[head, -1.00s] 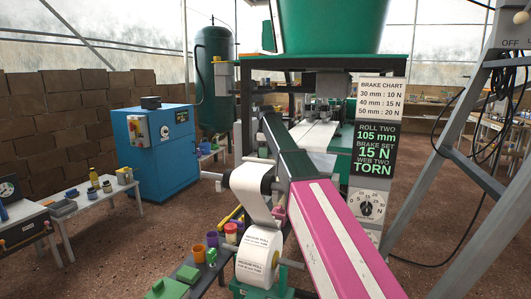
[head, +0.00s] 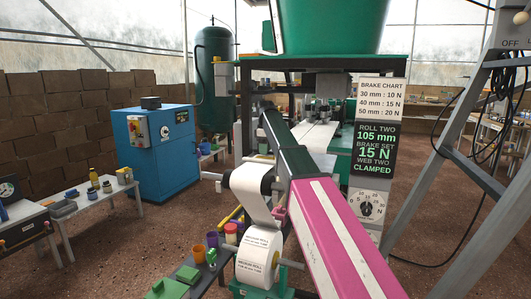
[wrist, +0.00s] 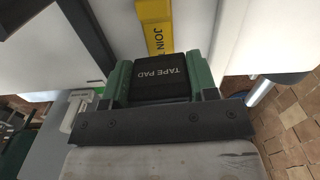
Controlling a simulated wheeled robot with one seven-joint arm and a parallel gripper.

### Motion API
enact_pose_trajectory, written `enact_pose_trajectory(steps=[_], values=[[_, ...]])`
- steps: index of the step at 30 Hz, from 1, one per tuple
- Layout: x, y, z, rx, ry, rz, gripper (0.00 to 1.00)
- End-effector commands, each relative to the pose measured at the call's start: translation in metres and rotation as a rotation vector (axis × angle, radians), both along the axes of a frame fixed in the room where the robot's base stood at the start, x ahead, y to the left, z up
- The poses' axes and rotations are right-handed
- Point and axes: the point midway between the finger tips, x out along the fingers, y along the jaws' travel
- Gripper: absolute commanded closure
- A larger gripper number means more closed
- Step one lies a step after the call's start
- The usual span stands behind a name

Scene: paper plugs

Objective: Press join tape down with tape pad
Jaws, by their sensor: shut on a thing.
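The black tape pad (wrist: 160,88), with its name in white letters, is held between the green fingers of my gripper (wrist: 161,78) in the wrist view. The yellow join tape (wrist: 159,42) lies just beyond the pad on a pale surface, and only part of its lettering shows. I cannot tell whether the pad touches the tape. In the head view my arm reaches toward the machine, and the pad, tape and fingers cannot be made out there.
A paper roll (head: 259,257) feeds a white web up beside my arm. The status sign (head: 373,149) reads web two clamped. A brake dial (head: 368,205) sits below it. A blue cabinet (head: 160,150) and a low bench (head: 95,195) stand left. Grey slanted legs stand right.

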Motion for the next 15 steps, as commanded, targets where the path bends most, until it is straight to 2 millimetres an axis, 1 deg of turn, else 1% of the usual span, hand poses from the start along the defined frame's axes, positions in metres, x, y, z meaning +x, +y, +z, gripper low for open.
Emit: enact_pose_trajectory(steps=[3,15], values=[[0.001,0.000,0.009,0.000,-0.001,0.000,0.66],[0.001,0.000,0.037,0.001,-0.001,0.000,0.66]])
